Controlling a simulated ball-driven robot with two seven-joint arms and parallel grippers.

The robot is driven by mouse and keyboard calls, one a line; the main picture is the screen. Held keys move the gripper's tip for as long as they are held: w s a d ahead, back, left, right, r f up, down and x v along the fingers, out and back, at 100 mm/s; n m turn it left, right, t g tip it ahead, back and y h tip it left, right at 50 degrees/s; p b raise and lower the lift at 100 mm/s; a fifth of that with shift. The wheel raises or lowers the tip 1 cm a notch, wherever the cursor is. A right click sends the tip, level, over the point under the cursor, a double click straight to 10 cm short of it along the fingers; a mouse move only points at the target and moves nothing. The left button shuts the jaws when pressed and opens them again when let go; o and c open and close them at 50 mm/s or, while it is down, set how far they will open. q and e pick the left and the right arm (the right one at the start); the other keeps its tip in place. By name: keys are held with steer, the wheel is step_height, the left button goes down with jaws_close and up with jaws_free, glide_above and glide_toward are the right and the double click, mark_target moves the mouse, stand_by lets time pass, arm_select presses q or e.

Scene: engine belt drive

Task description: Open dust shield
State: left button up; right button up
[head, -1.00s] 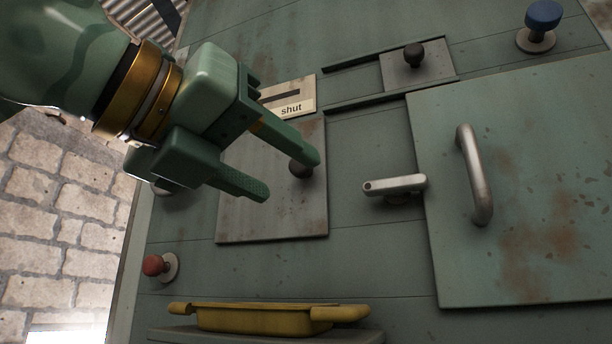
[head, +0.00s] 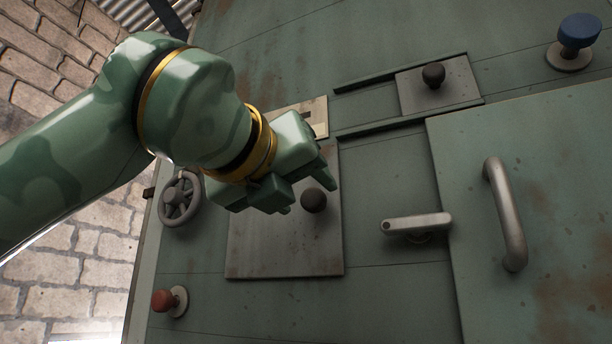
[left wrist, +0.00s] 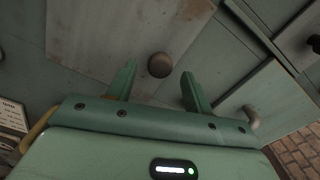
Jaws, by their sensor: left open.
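A grey, rust-stained plate (head: 285,250) with a dark round knob (head: 314,201) lies flat on the green panel; I take it to be the dust shield. My left gripper (head: 308,196) is open at the knob. In the left wrist view the knob (left wrist: 160,65) shows just beyond the gap between the open fingers (left wrist: 158,72), with no clear contact. The plate (left wrist: 100,30) fills the upper left there. A pale label (head: 316,117) above the plate is mostly hidden by my gripper. My right gripper is not in view.
A smaller knobbed plate (head: 440,90) sits between two rails at the upper right. A lever (head: 415,223) and a door handle (head: 505,215) stick out on the right. A handwheel (head: 180,198), red knob (head: 168,301) and blue knob (head: 577,38) also protrude.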

arm_select(q)
steer(key=shift+x, duration=0.95)
jaws_close()
steer(key=shift+s+a, duration=0.1)
